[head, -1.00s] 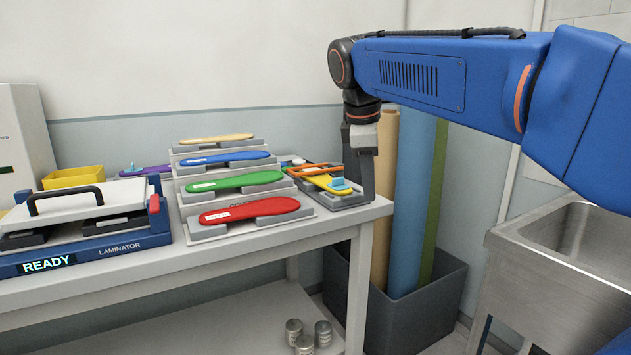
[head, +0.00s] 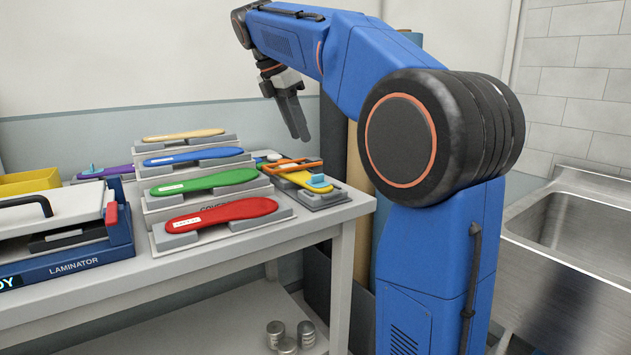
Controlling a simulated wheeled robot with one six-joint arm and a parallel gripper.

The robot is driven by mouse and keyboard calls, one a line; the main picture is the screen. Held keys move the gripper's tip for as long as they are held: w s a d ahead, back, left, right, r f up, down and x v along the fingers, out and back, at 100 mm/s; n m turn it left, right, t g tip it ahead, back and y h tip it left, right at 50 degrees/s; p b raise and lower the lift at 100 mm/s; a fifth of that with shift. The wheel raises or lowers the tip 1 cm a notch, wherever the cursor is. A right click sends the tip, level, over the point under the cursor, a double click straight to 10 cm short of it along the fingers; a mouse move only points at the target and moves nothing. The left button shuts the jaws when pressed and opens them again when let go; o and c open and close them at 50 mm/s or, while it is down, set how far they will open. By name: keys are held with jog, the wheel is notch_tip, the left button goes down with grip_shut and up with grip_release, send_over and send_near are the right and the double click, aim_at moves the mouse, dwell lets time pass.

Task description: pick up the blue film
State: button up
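No flat sheet of blue film can be made out. A light blue roll (head: 412,38) stands behind my arm; only small parts of it show. A small light blue piece (head: 318,182) sits on the yellow insole in the fixture at the bench's right end; I cannot tell whether it is film. My gripper (head: 303,136) points down above and behind that fixture, apart from it. Its dark fingers look close together, with nothing visible in them, but the angle hides any gap.
A stepped rack holds a red (head: 222,214), a green (head: 206,181), a blue (head: 193,156) and a tan insole. The laminator (head: 75,265) is at left, a yellow bin (head: 30,182) behind it. A steel sink (head: 570,240) is at right. Metal cylinders (head: 306,332) stand on the lower shelf.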

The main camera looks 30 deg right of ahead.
aim_at(318, 179)
jog(key=x, duration=1.3)
jog(key=shift+s, duration=0.1)
grip_shut()
